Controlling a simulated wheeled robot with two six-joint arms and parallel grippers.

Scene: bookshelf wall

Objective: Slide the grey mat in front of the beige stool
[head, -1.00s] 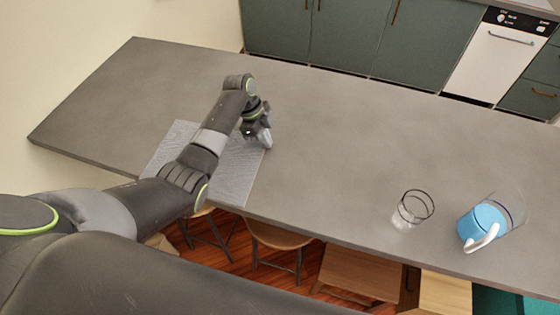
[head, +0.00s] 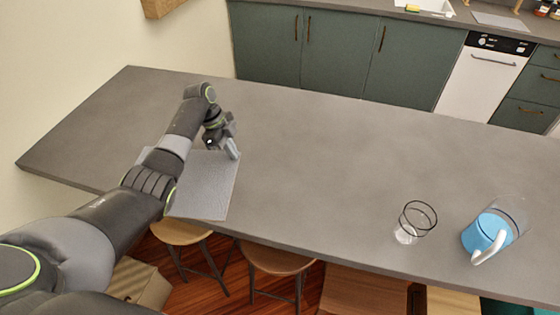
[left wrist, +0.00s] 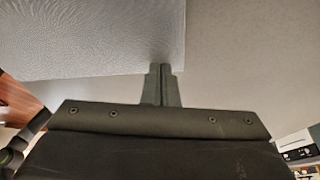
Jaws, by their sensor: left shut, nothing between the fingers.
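The grey mat (head: 208,188) lies flat on the grey counter near its front edge, left of the middle; my left arm covers part of it. My left gripper (head: 234,152) is shut and empty, pointing down at the mat's far right corner. In the left wrist view the shut fingertips (left wrist: 164,68) overlap the edge of the mat (left wrist: 90,40); whether they press on it I cannot tell. A pale beige stool (head: 453,303) is partly visible below the counter's front edge at the right. My right gripper is not in view.
A clear glass (head: 416,222) and a blue jug with a white handle (head: 487,234) stand on the right of the counter (head: 320,160). Browner stools (head: 276,260) line its front. The counter between the mat and the glass is bare.

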